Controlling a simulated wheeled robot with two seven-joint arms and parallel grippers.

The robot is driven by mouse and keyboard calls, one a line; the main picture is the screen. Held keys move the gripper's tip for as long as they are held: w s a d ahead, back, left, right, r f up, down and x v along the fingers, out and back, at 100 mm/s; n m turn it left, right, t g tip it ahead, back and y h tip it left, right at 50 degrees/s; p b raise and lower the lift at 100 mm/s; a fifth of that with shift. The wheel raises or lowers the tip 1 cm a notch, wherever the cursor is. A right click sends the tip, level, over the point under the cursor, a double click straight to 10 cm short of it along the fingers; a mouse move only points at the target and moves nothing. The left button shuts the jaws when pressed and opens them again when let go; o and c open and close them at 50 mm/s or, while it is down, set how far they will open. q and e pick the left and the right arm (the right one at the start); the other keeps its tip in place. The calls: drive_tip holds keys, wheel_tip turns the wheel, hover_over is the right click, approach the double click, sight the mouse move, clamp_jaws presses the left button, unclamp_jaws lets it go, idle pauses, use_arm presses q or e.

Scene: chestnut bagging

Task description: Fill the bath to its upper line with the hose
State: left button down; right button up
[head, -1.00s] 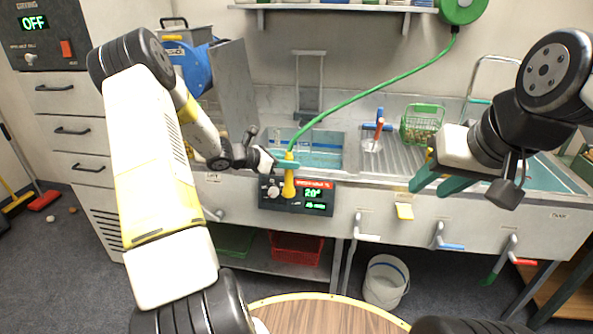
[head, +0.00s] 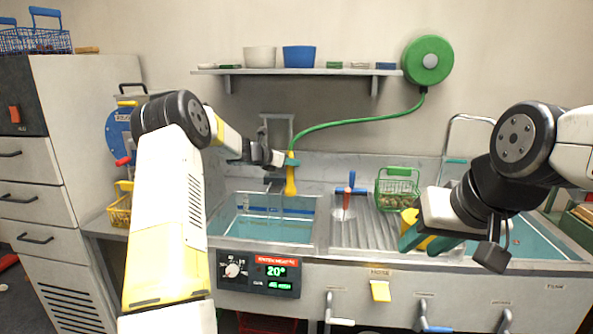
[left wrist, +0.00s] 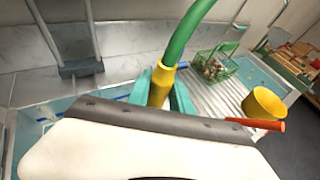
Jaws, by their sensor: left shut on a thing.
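The bath (head: 316,232) is the left sink basin in the head view, with bluish water inside and blue lines on its walls. I cannot tell exactly where the water stands against the upper line. My left gripper (head: 289,161) is shut on the yellow nozzle (head: 291,182) of the green hose (head: 350,121). The nozzle points down above the bath's back right part. In the left wrist view the nozzle (left wrist: 161,86) sits between the teal fingers. I cannot make out water leaving it. My right gripper (head: 425,241) is open over the drainboard's right side.
The hose runs to a green reel (head: 427,60) on the wall. A control panel (head: 259,273) on the sink front reads 20°. A green basket (head: 398,190), a blue-and-red tool (head: 350,190) and a yellow cup (left wrist: 264,103) stand on or near the drainboard. A shelf (head: 300,71) hangs above.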

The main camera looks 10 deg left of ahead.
sight(291, 173)
use_arm(q)
drive_tip(key=shift+w+f, duration=0.2)
drive_tip(key=shift+d+f, duration=0.1)
drive_tip(key=shift+f, duration=2.2)
drive_tip(key=c, duration=1.7)
unclamp_jaws()
clamp_jaws()
